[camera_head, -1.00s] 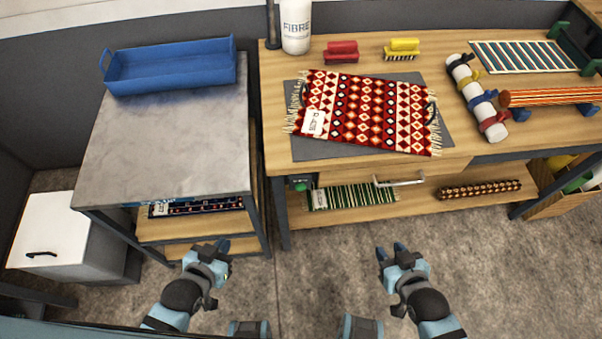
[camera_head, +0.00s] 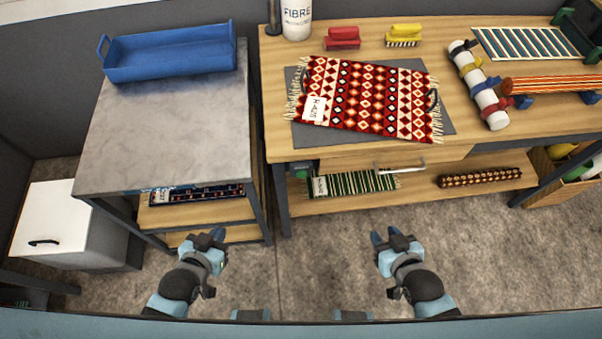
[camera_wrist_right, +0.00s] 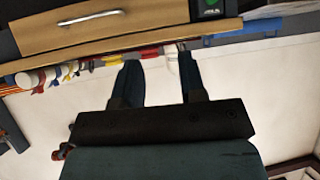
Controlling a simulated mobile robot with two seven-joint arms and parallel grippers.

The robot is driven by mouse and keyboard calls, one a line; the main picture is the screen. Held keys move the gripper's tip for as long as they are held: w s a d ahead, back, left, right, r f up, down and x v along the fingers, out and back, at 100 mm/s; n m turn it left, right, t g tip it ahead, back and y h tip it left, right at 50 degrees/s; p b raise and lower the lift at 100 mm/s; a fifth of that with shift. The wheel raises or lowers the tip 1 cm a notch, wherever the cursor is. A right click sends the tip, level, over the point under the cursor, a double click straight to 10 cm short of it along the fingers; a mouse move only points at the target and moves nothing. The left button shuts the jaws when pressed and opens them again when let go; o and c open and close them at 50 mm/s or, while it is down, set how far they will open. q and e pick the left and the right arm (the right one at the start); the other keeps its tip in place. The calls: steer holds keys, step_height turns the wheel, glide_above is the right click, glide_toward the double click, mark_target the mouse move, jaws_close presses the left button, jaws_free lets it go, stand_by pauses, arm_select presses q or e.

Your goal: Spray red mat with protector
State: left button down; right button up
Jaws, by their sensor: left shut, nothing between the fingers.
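The red patterned mat (camera_head: 375,98) with fringed ends and a white tag lies flat on a dark grey pad (camera_head: 300,141) on the wooden bench. A white bottle labelled FIBRE (camera_head: 297,18) stands upright at the bench's back left; its top is cut off by the frame. My left gripper (camera_head: 213,237) is shut and empty, low in front of the grey-topped table. My right gripper (camera_head: 389,238) is empty, in front of the bench and apart from it. Its two fingers stand apart in the right wrist view (camera_wrist_right: 158,78).
A red brush (camera_head: 342,38) and a yellow brush (camera_head: 404,35) lie behind the mat. A strapped white roll (camera_head: 483,92) lies to its right. A blue tray (camera_head: 168,52) sits on the grey-topped table (camera_head: 165,130) at left. The floor before the bench is clear.

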steer(key=shift+c, duration=0.5)
jaws_close()
stand_by(1.4)
